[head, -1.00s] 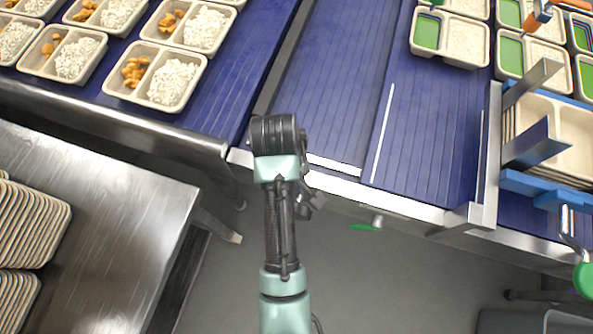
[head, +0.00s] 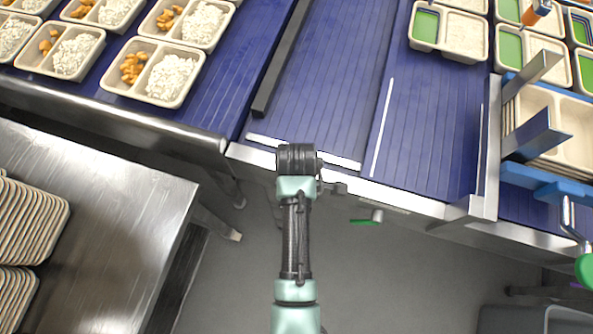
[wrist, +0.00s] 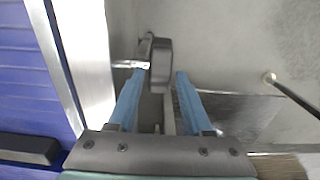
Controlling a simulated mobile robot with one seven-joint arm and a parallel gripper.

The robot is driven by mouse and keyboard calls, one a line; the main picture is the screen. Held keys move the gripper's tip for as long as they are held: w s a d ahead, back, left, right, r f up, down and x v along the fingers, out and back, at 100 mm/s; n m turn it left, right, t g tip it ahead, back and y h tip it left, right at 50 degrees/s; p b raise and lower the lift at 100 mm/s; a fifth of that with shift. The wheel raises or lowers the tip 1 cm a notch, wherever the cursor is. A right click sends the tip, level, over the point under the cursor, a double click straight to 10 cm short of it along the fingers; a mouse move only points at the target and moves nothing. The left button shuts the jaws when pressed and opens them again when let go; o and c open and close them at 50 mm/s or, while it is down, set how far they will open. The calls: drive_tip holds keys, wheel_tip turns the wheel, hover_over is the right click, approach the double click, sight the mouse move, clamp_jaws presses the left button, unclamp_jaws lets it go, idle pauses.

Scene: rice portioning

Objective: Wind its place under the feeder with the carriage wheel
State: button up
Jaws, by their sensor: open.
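My gripper (wrist: 160,75) is open in the wrist view, its two blue fingers apart. A dark grey block on a short metal rod (wrist: 158,62) shows beyond and between the fingertips, beside the belt's metal edge. I cannot tell if it is touched or if it is the wheel. In the head view my arm's end hides most of the gripper, in front of the belt edge. To its right a green handle (head: 365,222) sits on a short shaft below the edge. A green knob on a crank (head: 586,269) is at the far right, by the blue carriage (head: 540,181). Which is the carriage wheel is unclear.
Trays of rice and orange pieces (head: 153,65) stand on the left blue belt. Trays with green compartments (head: 425,27) are at upper right. A steel table (head: 110,230) with stacked trays (head: 35,225) is at left. The middle belt (head: 330,75) is clear, with a black bar (head: 280,60) alongside.

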drive_tip(key=shift+f, duration=2.1)
clamp_jaws()
